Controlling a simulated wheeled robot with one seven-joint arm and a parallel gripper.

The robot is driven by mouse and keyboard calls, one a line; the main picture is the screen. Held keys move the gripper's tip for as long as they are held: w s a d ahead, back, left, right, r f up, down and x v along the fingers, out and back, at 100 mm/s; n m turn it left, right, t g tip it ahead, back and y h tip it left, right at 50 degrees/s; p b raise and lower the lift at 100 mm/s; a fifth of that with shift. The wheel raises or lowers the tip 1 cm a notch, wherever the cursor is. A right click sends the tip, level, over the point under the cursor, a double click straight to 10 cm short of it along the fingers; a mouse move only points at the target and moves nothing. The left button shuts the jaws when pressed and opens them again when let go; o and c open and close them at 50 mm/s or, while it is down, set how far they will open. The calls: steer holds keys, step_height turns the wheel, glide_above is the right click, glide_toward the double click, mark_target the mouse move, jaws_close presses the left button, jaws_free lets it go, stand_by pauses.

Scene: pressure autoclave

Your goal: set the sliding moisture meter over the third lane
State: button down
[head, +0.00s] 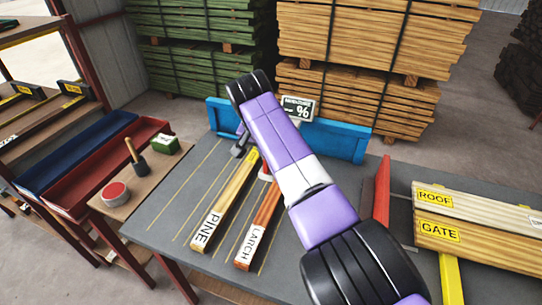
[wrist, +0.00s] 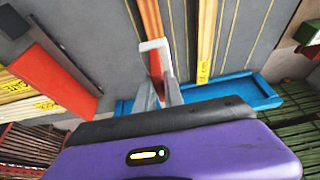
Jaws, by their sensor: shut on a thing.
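The moisture meter (head: 298,108) shows a dark display with a % sign above the blue rail (head: 340,138) at the back of the grey table. A small white part (head: 265,177) shows beside my arm, at the far end of the LARCH board (head: 258,232). My arm hides most of the grip in the head view. The PINE board (head: 222,213) lies to the left of LARCH, with thin yellow lane lines around both.
A red block (head: 382,190) and boards marked ROOF and GATE (head: 470,215) lie on the right. A side bench (head: 120,208) at left holds a red tin and a green box. Lumber stacks (head: 370,40) stand behind. The table left of PINE is clear.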

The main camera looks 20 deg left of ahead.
steer(key=c, duration=1.4)
jaws_free()
steer(key=shift+c, duration=0.2)
steer(key=shift+b+v, duration=0.55)
steer(key=shift+v, duration=3.4)
